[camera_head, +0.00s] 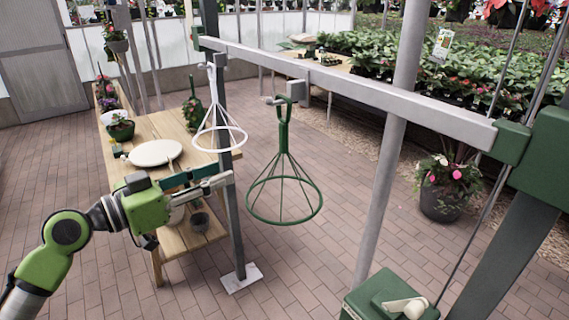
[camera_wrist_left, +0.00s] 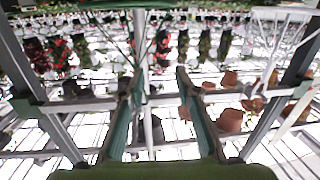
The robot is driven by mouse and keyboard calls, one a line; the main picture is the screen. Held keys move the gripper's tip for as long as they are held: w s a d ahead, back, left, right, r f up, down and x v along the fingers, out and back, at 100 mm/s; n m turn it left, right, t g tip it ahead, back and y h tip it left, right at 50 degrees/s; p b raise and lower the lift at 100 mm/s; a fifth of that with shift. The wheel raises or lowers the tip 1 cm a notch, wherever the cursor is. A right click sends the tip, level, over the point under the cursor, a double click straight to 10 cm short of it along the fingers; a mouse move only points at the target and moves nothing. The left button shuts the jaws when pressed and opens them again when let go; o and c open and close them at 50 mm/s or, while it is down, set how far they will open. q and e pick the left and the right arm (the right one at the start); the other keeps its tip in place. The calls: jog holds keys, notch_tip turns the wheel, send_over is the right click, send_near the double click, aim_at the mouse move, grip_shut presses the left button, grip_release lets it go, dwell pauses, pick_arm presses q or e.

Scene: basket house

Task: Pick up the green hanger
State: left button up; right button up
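The green hanger (camera_head: 283,138) hangs upright by its hook from the grey overhead rail, its wire cone widening down to a ring. My left gripper (camera_head: 226,174) is left of the hanger, near the height of its ring, and apart from it. It partly overlaps the grey post in the head view. In the left wrist view, the two green fingers of the left gripper (camera_wrist_left: 155,82) stand apart with nothing held between them. A thin green curve at the top of that view looks like part of the hanger's ring. My right gripper does not show.
A white hanger (camera_head: 212,77) hangs left of the green one; it also shows in the left wrist view (camera_wrist_left: 284,14). The grey rail (camera_head: 345,86) and post (camera_head: 237,225) are close by. A wooden table (camera_head: 150,128) stands behind my left arm. Brick floor is open below the hanger.

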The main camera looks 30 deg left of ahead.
pick_arm(q)
jog(key=m+h, duration=0.2)
send_near(280, 148)
jog(key=p+x, duration=0.4)
jog(key=shift+w+d+r+p, duration=0.2)
jog(key=shift+d+r+p, duration=0.1)
jog(key=shift+d, duration=0.15)
jog(key=shift+w+d+f, duration=0.15)
jog(key=shift+w, duration=0.15)
jog(key=shift+w+d+p, duration=0.1)
jog(key=shift+w+p, duration=0.25)
jog(key=shift+p, duration=0.25)
jog(key=w+p, duration=0.2)
jog(key=shift+w+d+r+p, duration=0.15)
jog(key=shift+w+r+p, duration=0.15)
jog(key=shift+w+p, duration=0.1)
jog(key=shift+w+d+f+p, duration=0.2)
jog(key=shift+w+d+p, duration=0.2)
jog(key=shift+w+p, duration=0.35)
jog(key=shift+w+f, duration=0.1)
jog(key=shift+f, duration=0.05)
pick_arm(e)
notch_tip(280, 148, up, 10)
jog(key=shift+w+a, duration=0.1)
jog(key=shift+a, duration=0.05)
pick_arm(q)
grip_shut()
